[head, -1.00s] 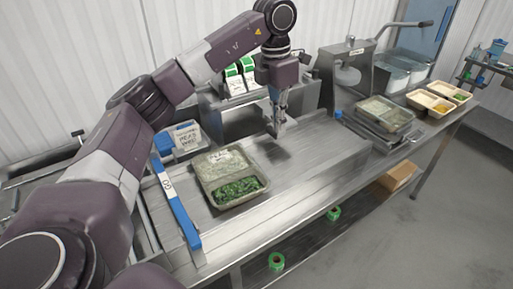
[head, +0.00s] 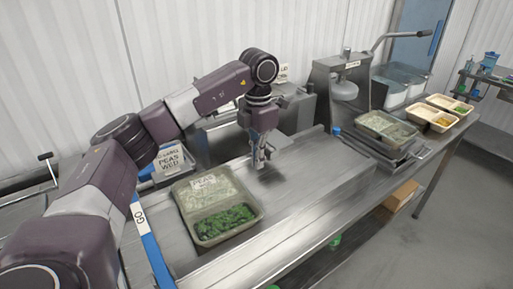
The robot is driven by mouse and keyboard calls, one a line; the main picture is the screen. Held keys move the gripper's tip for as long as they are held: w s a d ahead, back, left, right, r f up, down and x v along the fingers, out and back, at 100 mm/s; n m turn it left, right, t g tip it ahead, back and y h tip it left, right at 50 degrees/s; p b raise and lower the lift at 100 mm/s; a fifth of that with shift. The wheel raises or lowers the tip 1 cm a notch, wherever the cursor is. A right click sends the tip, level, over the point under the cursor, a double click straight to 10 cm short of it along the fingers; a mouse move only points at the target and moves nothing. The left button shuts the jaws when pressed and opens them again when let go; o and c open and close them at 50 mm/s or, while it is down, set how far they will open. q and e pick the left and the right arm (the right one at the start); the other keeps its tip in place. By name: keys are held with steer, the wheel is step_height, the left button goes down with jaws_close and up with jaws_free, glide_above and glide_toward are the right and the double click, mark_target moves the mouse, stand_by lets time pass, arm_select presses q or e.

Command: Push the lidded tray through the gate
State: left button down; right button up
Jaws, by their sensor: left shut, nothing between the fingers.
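A shallow tray (head: 238,232) with a label reading PEAS lies flat on the steel bench. Its back half looks covered by a pale, shiny lid (head: 222,193); green peas show in the front half. Left of it is a blue bar (head: 152,250) with a white GO sign (head: 139,213), seemingly the gate; its near end is cut off by the picture edge. My left gripper (head: 261,163) points down over the bench, behind and right of the tray and apart from it. It is shut and empty. My right gripper is out of view.
A blue container with a label reading PEAS WED (head: 171,159) stands behind the tray. A steel machine (head: 341,90) stands further right, with another tray (head: 386,128) beside it. Trays of food (head: 432,119) sit at the bench's far right end. Bare bench (head: 310,180) lies right of my gripper.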

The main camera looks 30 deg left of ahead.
arm_select(q)
step_height(320, 180, down, 4)
steer(key=shift+a+p, duration=0.1)
steer(key=shift+p, duration=0.4)
steer(key=shift+s+a+f+p, duration=0.1)
steer(key=shift+s+a+p, duration=0.2)
steer(key=shift+s, duration=0.3)
steer(key=shift+s+a+f+p, duration=0.1)
steer(key=shift+s+a+p, duration=0.15)
steer(key=shift+s, duration=0.35)
steer(key=shift+s+a+p, duration=0.2)
steer(key=shift+s+p, duration=0.15)
steer(key=shift+s, duration=0.25)
steer(key=shift+w+f, duration=0.1)
steer(key=shift+w, duration=0.05)
